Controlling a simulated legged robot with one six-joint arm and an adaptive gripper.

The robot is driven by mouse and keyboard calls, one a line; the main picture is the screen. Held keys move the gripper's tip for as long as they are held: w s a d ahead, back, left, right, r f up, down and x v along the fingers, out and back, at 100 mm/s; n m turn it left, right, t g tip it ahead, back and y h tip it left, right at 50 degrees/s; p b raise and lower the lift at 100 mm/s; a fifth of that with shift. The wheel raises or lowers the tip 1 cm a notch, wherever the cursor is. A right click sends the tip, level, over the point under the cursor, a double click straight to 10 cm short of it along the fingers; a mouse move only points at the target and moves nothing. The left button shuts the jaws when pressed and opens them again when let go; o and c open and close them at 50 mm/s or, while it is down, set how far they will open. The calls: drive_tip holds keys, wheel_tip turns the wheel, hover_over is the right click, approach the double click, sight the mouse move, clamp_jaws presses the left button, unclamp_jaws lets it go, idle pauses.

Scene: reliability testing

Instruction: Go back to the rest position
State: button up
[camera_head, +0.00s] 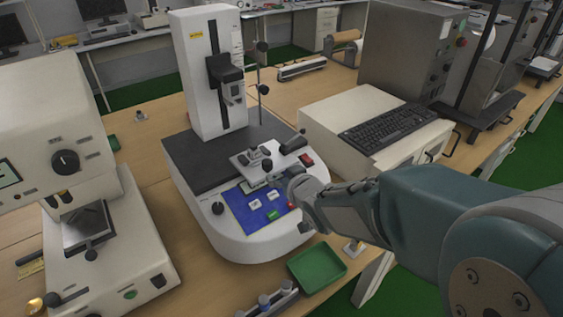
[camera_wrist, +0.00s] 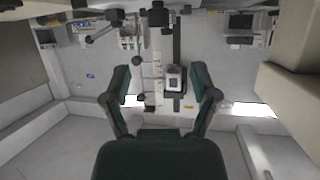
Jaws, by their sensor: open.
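My gripper (camera_head: 278,178) is at the front of a white test machine (camera_head: 208,85), in the middle of the head view. It hovers at or just above the blue control panel (camera_head: 245,215), close to the small clamp stage (camera_head: 250,158). My arm comes in from the right. In the wrist view my gripper (camera_wrist: 160,72) has its two dark fingers spread wide, with nothing between them. The machine's column and a dark block on it (camera_wrist: 174,78) show beyond the fingers. Whether the fingertips touch the machine cannot be told.
A second white machine (camera_head: 50,130) stands at the left. A keyboard (camera_head: 388,126) lies on a white cabinet at the right, with a grey machine (camera_head: 405,50) behind it. A green tray (camera_head: 317,266) and a rack of small parts (camera_head: 265,303) sit at the wooden bench's front.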

drive_tip(key=s+d+r+m+g+h, duration=0.2)
drive_tip(key=s+d+r+h, duration=0.1)
drive_tip(key=s+d, duration=0.35)
drive_tip(key=s+d+r+m+g+h, duration=0.2)
drive_tip(key=s+d, duration=0.4)
drive_tip(key=s, duration=0.2)
drive_tip(key=s+g, duration=0.2)
drive_tip(key=s, duration=0.7)
drive_tip(key=shift+s+d+m+g, duration=0.2)
drive_tip(key=shift+s+m+g, duration=0.1)
drive_tip(key=shift+s+g, duration=0.1)
drive_tip(key=shift+r, duration=0.1)
idle(0.4)
